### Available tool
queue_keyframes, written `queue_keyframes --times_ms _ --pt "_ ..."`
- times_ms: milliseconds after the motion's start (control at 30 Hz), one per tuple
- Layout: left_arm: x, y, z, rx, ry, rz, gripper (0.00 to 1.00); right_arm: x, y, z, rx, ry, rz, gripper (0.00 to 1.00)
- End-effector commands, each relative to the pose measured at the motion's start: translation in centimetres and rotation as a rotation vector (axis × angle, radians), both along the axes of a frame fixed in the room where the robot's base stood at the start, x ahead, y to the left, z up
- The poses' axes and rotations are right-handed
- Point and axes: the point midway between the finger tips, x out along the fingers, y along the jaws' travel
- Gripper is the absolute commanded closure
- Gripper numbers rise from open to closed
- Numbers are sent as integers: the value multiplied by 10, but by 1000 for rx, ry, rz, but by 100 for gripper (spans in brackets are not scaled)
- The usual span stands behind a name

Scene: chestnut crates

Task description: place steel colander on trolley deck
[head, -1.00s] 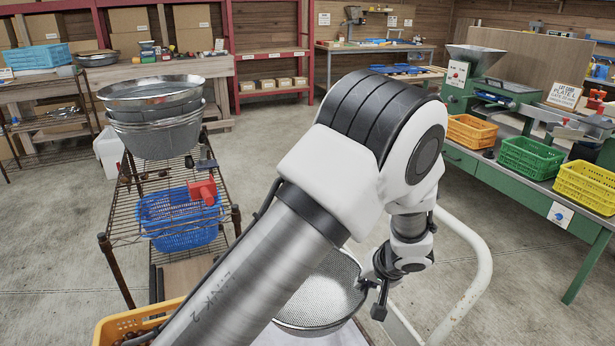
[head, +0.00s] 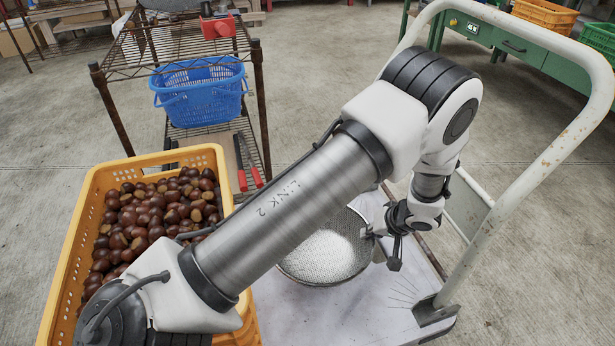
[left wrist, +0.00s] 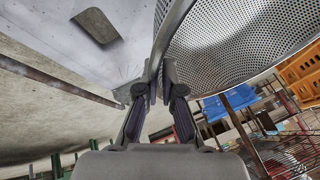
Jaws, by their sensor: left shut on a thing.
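The steel colander (head: 328,246) is a round perforated bowl, seen over the pale trolley deck (head: 400,300) in the head view, partly hidden behind my left arm. My left gripper (head: 384,246) is shut on the colander's right rim. In the left wrist view, the fingers of the left gripper (left wrist: 155,95) pinch the rim of the colander (left wrist: 225,45), whose perforated wall fills the upper right. I cannot tell whether the colander's base touches the deck. My right gripper is not in view.
An orange crate of chestnuts (head: 215,155) stands at the deck's left. The trolley's white handle (head: 560,150) rises at the right. A wire rack with a blue basket (head: 200,98) stands behind. The deck right of the colander is bare.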

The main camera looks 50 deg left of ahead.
Motion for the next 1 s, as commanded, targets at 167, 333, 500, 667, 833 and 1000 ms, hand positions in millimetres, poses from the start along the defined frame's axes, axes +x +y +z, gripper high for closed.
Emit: queue_keyframes --times_ms 167,333,500,667,833,1000 --pt "0 0 -21 -1 2 0 100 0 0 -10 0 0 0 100" --pt "0 0 -59 -1 2 -1 100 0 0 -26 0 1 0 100" --pt "-1 0 -86 0 2 -1 100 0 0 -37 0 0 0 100" --pt "0 0 -101 0 0 0 100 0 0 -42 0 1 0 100" --pt "0 0 -99 0 0 0 100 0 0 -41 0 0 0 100" --pt "0 0 -102 -1 0 -1 88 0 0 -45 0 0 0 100"
